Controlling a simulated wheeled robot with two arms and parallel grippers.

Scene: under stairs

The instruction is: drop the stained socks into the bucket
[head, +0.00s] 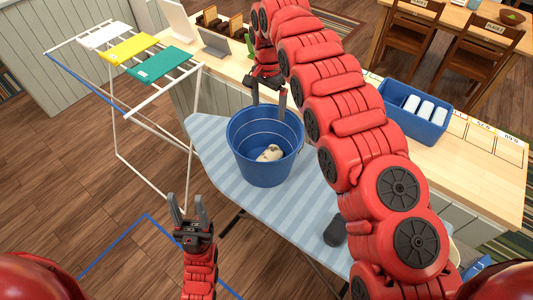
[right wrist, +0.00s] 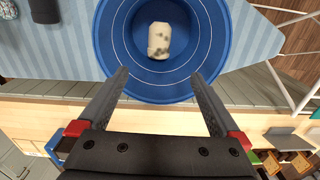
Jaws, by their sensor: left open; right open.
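The blue bucket (head: 240,158) stands upright on the striped ironing board (head: 214,133). A cream sock with dark stains (head: 270,154) lies inside on the bottom; it also shows in the right wrist view (right wrist: 159,40). A dark grey sock-like item (head: 335,231) lies on the board, partly behind my right arm; it shows in the right wrist view (right wrist: 45,10). Another dark, speckled item (right wrist: 8,10) is cut off at that view's corner. My right gripper (head: 268,103) is open and empty above the bucket's far rim. My left gripper (head: 187,208) is open and empty, left of the board.
A drying rack (head: 160,116) with white, yellow and green cloths stands at the left. A counter (head: 470,160) behind the board carries a blue bin (head: 393,97) with white rolls. Chairs and a table stand at the back right. My right arm hides part of the board.

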